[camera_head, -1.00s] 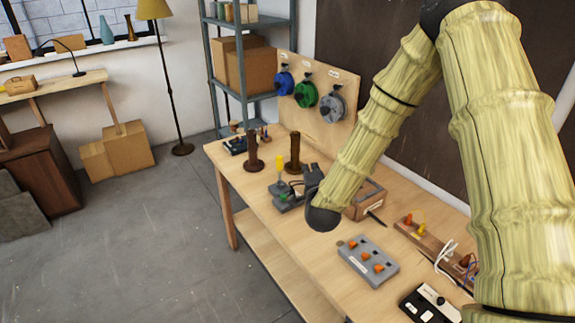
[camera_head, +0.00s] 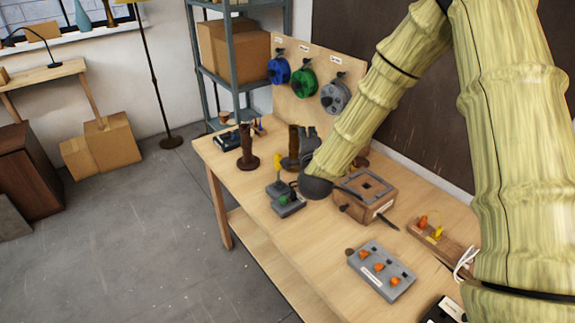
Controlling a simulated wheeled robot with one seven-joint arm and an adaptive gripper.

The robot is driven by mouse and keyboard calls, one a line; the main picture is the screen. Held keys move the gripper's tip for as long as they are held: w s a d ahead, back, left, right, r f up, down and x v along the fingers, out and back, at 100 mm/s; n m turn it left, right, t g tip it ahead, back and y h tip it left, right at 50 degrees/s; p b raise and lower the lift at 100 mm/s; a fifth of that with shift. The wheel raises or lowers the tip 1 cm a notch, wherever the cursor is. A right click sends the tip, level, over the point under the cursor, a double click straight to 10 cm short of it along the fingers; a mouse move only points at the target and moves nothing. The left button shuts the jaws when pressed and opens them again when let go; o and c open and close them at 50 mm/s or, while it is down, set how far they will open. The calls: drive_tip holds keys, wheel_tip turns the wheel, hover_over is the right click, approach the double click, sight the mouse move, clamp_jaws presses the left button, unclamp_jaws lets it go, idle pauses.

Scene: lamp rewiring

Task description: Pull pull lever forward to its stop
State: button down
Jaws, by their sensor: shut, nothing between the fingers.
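A small grey device (camera_head: 287,204) stands on the wooden workbench, with a green part on its base. An upright yellow-tipped handle (camera_head: 277,161) at its left side looks like the pull lever, but I cannot read a label. My gripper (camera_head: 309,136) is the dark grey shape above and behind the dark wrist end of my arm. It is shut and empty, to the right of the yellow handle and apart from it. It overlaps a brown post in the view; I cannot tell whether they touch. My arm hides part of the bench behind it.
Brown posts (camera_head: 247,150) stand behind the device. A wooden box (camera_head: 384,207) with a dark side knob is to its right. A grey panel with orange switches (camera_head: 368,278) lies nearer. Spools (camera_head: 303,82) hang on a board behind. The bench's left front edge is clear.

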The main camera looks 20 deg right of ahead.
sight(278, 172)
wheel_tip(278, 172, down, 18)
drive_tip(key=b, duration=1.8)
drive_tip(key=shift+w+a+f, duration=0.2)
drive_tip(key=shift+w+a, duration=0.15)
drive_tip(key=shift+w, duration=0.1)
drive_tip(key=w+a+p, duration=0.1)
drive_tip(key=w+p, duration=0.4)
drive_tip(key=w, duration=0.4)
drive_tip(key=shift+w+a, duration=0.2)
drive_tip(key=shift+a, duration=0.1)
drive_tip(key=shift+a, duration=0.15)
